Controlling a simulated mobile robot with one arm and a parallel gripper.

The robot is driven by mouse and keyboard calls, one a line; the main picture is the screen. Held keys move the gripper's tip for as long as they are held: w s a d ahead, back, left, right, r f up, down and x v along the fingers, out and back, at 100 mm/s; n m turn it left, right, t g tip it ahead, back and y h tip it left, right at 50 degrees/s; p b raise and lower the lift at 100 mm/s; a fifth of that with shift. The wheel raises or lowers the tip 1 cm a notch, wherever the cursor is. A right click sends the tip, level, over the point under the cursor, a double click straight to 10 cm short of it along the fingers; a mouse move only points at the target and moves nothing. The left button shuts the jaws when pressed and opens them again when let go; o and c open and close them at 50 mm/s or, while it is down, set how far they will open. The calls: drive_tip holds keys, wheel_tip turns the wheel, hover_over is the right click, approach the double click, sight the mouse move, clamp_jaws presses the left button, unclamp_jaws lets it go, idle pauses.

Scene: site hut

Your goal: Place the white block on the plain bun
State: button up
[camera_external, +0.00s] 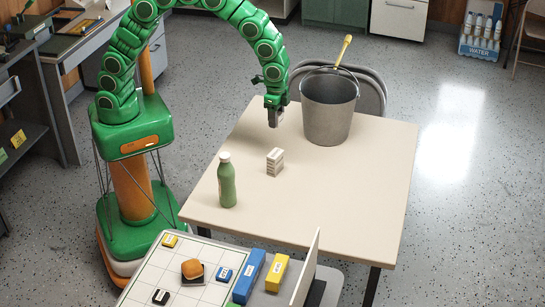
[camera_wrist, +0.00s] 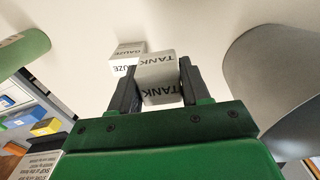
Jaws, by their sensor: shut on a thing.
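In the wrist view my gripper (camera_wrist: 157,82) is shut on a white block marked TANK (camera_wrist: 158,72). Another white block, marked GAUZE (camera_wrist: 127,53), shows just beyond and left of it, outside the fingers. The plain bun (camera_external: 192,268) is a round brown bun on a small dark square, on the gridded board (camera_external: 150,280) at the front, well away from my gripper.
A grey bucket (camera_external: 328,112) with a yellow-handled tool stands close right of my gripper. Yellow (camera_external: 169,240), blue (camera_external: 224,274) and black (camera_external: 160,297) blocks lie around the bun. An upright panel (camera_external: 306,268) stands at the board's right.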

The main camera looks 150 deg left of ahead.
wheel_tip(320, 180, up, 10)
drive_tip(key=shift+w+d+f, duration=0.15)
drive_tip(key=shift+f, duration=0.1)
drive_tip(key=w+d+m, duration=0.7)
drive_tip(key=w+d, duration=0.8)
drive_tip(key=d, duration=0.1)
drive_tip(key=w+d+m, duration=0.3)
drive_tip(key=d, duration=0.7)
drive_tip(key=w+d+m, duration=0.3)
drive_tip(key=d, duration=0.7)
drive_tip(key=w+d+m, duration=0.3)
drive_tip(key=d, duration=0.7)
hover_over(191, 264)
drive_tip(key=s, duration=0.2)
drive_tip(key=f, duration=1.3)
drive_tip(key=shift+w+f, duration=0.25)
drive_tip(key=shift+f, duration=0.15)
drive_tip(key=shift+w+f, duration=0.65)
drive_tip(key=shift+f, duration=1.65)
